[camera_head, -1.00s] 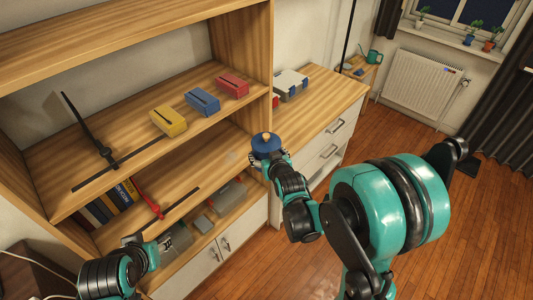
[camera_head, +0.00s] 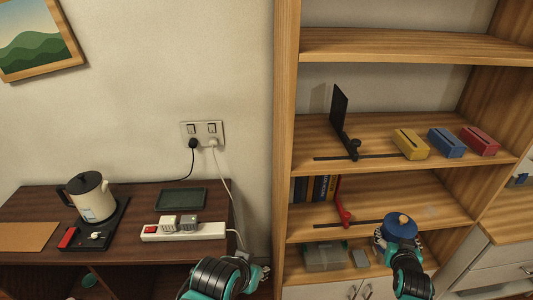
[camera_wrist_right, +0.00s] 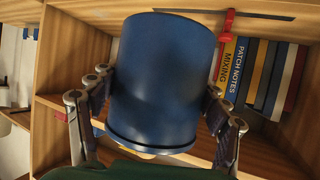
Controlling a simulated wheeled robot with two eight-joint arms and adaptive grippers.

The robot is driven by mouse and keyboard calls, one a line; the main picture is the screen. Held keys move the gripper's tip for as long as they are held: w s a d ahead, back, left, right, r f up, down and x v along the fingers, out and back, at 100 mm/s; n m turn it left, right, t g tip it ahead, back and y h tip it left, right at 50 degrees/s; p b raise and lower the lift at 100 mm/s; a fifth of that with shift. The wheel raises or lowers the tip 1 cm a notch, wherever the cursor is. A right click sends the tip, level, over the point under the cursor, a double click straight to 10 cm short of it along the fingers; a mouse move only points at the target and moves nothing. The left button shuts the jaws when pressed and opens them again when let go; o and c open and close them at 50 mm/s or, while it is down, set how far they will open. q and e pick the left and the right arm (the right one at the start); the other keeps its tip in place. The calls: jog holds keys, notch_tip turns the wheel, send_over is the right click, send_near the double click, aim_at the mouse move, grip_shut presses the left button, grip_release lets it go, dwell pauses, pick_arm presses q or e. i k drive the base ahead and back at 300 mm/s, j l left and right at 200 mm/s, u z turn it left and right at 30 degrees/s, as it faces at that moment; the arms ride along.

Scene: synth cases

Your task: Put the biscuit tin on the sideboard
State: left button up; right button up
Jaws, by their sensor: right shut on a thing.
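The biscuit tin is a blue round tin (camera_head: 400,229) with a wooden knob on its lid. My right gripper (camera_head: 400,245) is shut on it and holds it in front of the shelf unit's lower part. In the right wrist view the tin (camera_wrist_right: 162,80) fills the middle, with a finger of my right gripper (camera_wrist_right: 155,112) on each side. My left gripper (camera_head: 258,270) is low in the head view, in front of the dark table, and its opening is unclear. A dark brown table (camera_head: 120,238) stands left, and a light-wood drawer unit (camera_head: 512,222) right; which is the sideboard is unclear.
The dark table holds a kettle (camera_head: 92,196), a power strip (camera_head: 184,231), a dark tray (camera_head: 181,198) and a brown mat (camera_head: 25,236). The shelf unit (camera_head: 286,150) has yellow, blue and red boxes, books and a red bookend (camera_head: 342,205). Cords hang from a wall socket.

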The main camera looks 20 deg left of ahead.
aim_at(54, 205)
jog(key=k+j+u, duration=0.25)
jog(key=j, duration=1.15)
jog(key=k+j+u, duration=0.3)
jog(key=j, duration=1.15)
jog(key=j+u, duration=0.25)
jog(key=j, duration=1.2)
jog(key=i+j, duration=0.2)
jog(key=i, duration=0.2)
